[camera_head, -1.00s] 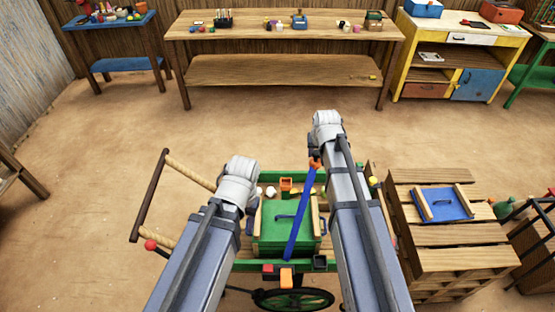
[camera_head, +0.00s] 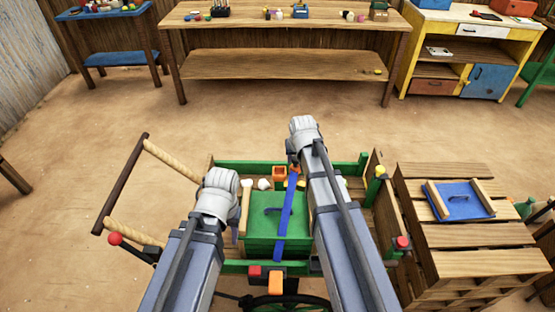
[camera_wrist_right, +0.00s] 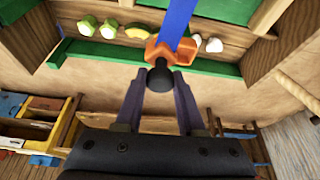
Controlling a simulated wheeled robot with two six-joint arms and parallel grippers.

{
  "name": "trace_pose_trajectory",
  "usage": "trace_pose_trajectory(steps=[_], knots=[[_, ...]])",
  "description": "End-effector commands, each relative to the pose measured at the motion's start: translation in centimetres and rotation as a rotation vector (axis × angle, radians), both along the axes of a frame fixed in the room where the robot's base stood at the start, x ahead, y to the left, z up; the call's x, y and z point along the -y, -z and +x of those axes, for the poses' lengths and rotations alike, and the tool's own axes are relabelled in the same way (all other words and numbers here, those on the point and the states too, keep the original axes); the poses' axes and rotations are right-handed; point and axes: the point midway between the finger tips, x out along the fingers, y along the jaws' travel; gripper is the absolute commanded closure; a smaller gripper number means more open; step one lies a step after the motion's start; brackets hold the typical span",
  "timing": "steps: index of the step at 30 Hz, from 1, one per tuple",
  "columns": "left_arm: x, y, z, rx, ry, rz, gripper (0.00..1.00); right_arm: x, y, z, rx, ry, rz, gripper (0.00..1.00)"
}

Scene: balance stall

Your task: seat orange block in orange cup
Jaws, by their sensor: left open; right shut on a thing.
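An orange square piece with a dark hollow (camera_head: 278,173), which looks like the orange cup, is at the cart's back rail. An orange block-like piece (camera_head: 276,284) is at the front rail. My right gripper (camera_wrist_right: 160,82) is shut at the black knob (camera_wrist_right: 161,78) of a long blue bar (camera_wrist_right: 178,18) with an orange collar (camera_wrist_right: 172,52).
The green box (camera_head: 262,238) with a dark handle fills the cart's middle. Several pale and yellow pieces lie along the back rail (camera_head: 235,165). A red piece (camera_head: 254,271) is at the front rail. Pallets with a blue tray (camera_head: 437,206) stand at right. Floor behind is clear.

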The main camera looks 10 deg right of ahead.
Motion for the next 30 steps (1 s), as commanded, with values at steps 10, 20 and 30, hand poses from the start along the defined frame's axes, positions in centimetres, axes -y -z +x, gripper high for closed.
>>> trace_pose_trajectory(steps=[10, 20, 30], knots=[[0.0, 5.1, 0.0, 0.000, 0.001, 0.000, 0.50, -0.1, 5.1, 0.2, -0.002, -0.011, 0.000, 1.00], [0.0, 1.4, 0.0, 0.000, 0.001, 0.000, 0.50, -2.5, 1.6, 5.2, -0.026, -0.428, 0.002, 1.00], [0.0, 0.1, 0.0, 0.000, 0.001, 0.000, 0.50, -4.2, 0.1, 7.4, -0.001, -0.705, 0.002, 1.00]])
